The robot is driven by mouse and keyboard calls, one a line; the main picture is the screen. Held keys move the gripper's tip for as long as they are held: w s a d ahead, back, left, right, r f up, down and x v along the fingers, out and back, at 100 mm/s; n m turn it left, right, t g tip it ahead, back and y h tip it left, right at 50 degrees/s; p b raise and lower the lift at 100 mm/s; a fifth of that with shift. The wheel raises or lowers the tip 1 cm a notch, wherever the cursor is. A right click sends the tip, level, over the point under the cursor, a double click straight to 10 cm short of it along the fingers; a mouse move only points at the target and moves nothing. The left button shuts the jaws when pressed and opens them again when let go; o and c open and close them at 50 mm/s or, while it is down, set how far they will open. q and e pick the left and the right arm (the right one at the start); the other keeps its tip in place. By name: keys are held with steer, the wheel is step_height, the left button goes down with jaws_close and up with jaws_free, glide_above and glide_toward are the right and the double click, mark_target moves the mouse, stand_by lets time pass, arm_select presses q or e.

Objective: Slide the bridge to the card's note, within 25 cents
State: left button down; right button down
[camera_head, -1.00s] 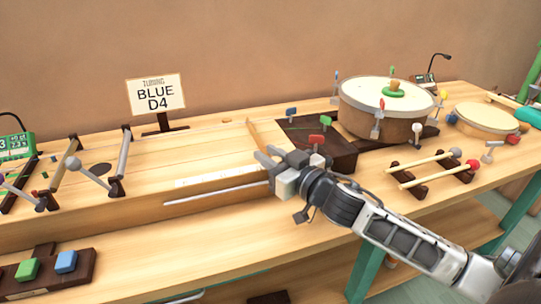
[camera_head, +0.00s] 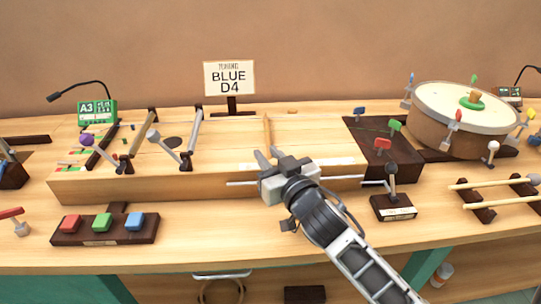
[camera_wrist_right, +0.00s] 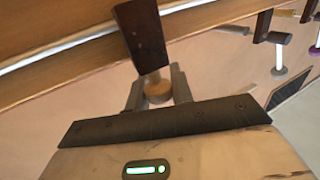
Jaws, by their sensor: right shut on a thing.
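The card (camera_head: 229,78) reads "TUNING BLUE D4" and stands behind the long wooden string box (camera_head: 120,188). My right gripper (camera_head: 268,160) is at the box's front edge, at the bridge's near end. In the right wrist view its fingers close on a round wooden knob (camera_wrist_right: 157,88) below a dark wooden piece (camera_wrist_right: 143,35). The knob seems to belong to the bridge; the join is hidden in the head view. The green tuner (camera_head: 97,113) shows A3. My left gripper is out of view.
A metal rod (camera_head: 243,184) runs along the box front. A button board (camera_head: 105,228) lies in front; a drum (camera_head: 460,115) stands at right.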

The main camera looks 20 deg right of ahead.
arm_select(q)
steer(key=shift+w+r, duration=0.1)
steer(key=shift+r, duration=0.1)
arm_select(e)
steer(key=c, duration=1.2)
jaws_free()
steer(key=shift+s, duration=0.1)
arm_select(q)
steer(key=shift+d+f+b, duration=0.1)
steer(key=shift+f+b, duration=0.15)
steer(key=shift+b, duration=0.35)
arm_select(e)
steer(key=s+d, duration=0.1)
steer(key=s, duration=1.4)
steer(key=shift+s, duration=0.35)
steer(key=shift+d, duration=0.1)
